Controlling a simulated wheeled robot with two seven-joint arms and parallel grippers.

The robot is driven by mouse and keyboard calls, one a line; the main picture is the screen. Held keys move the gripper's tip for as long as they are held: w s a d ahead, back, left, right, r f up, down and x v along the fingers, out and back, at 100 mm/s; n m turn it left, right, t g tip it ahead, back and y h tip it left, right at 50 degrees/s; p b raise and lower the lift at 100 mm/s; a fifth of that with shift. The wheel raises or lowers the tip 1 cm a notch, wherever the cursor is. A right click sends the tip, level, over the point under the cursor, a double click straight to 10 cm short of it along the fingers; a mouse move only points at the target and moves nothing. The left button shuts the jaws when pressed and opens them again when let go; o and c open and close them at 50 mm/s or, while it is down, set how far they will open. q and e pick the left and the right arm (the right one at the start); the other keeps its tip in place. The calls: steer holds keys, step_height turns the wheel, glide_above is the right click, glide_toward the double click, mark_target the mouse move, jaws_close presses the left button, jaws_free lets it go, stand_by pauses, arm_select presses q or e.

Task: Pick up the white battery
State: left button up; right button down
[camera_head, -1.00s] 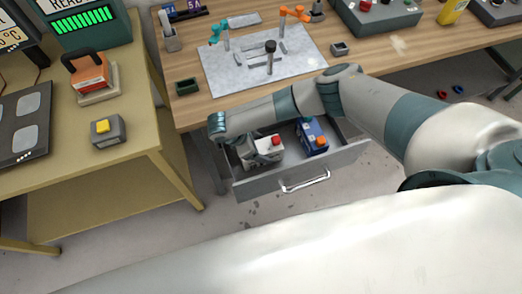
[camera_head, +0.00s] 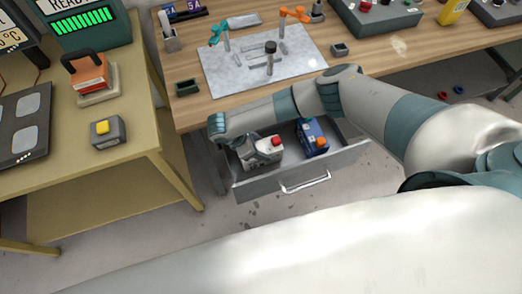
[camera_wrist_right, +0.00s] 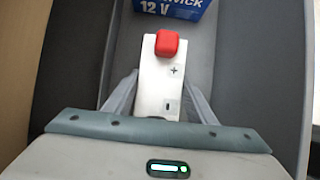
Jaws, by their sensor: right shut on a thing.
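The white battery (camera_head: 268,153), with a red terminal cap, is in the open drawer (camera_head: 305,176) under the wooden table. My right gripper (camera_head: 245,150) reaches down into the drawer from above and is shut on the white battery. In the right wrist view, the battery's white top (camera_wrist_right: 160,85) with its red cap lies between the two fingers of the gripper (camera_wrist_right: 160,100). The battery's lower part is hidden, so I cannot tell whether it touches the drawer floor. My left gripper is not in view.
A blue battery (camera_head: 313,138) with an orange-red cap stands right of the white one; its "12 V" side shows in the right wrist view (camera_wrist_right: 175,8). The drawer walls are close around both. An olive bench (camera_head: 150,110) stands left, with a yellow-button box (camera_head: 107,131).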

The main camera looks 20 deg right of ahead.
mark_target(261, 147)
steer(key=shift+w+r, duration=0.1)
steer(key=shift+r, duration=0.1)
step_height(261, 147, up, 8)
steer(key=shift+r+b, duration=0.1)
steer(key=shift+b, duration=0.85)
steer(key=shift+r, duration=0.85)
